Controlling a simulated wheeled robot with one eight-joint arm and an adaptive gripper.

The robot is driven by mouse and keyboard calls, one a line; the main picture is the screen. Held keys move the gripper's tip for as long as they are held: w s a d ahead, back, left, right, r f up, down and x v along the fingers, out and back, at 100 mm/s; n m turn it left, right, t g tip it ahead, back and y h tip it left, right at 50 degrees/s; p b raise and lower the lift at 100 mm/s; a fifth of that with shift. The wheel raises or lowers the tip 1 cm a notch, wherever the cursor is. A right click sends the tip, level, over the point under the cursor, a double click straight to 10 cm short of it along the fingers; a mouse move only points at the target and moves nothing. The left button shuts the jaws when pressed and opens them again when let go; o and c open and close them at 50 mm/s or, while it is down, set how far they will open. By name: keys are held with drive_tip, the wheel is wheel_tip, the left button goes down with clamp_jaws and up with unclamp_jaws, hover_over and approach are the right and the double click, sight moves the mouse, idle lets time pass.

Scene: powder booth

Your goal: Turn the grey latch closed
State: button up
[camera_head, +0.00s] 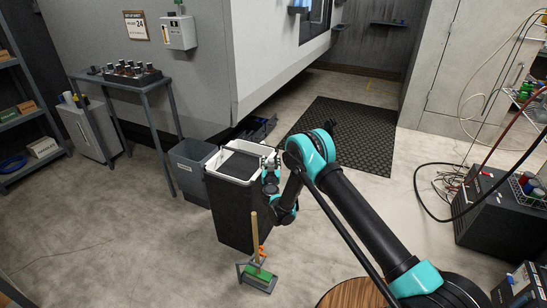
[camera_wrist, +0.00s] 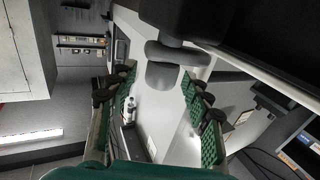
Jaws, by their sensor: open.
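The grey latch (camera_wrist: 163,70) shows in the upper middle of the wrist view, a rounded grey piece against a black part. My gripper (camera_wrist: 160,82) is open. Its green-padded fingers stand to the left and right of the latch, with nothing clearly held. I cannot tell whether the pads touch it. In the head view my gripper (camera_head: 270,163) is at the right side of a tall black bin (camera_head: 235,214) with a white rim and a dark panel on top. The latch is too small and hidden to make out there.
A grey bin (camera_head: 190,168) stands left of the black one. A broom with a green dustpan (camera_head: 258,277) stands in front. A side table (camera_head: 118,82) with dark items is at the left. A black mat (camera_head: 345,135) lies behind. Floor at front left is clear.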

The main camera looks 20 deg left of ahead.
drive_tip(key=shift+w, duration=0.2)
clamp_jaws()
drive_tip(key=shift+a+m+t+h, duration=0.25)
drive_tip(key=shift+m+h, duration=0.35)
drive_tip(key=shift+h, duration=0.3)
drive_tip(key=shift+d+m+t+h, duration=0.2)
drive_tip(key=shift+m+t+h, duration=0.15)
drive_tip(key=shift+m+h, duration=0.8)
drive_tip(key=shift+n+h, duration=0.25)
unclamp_jaws()
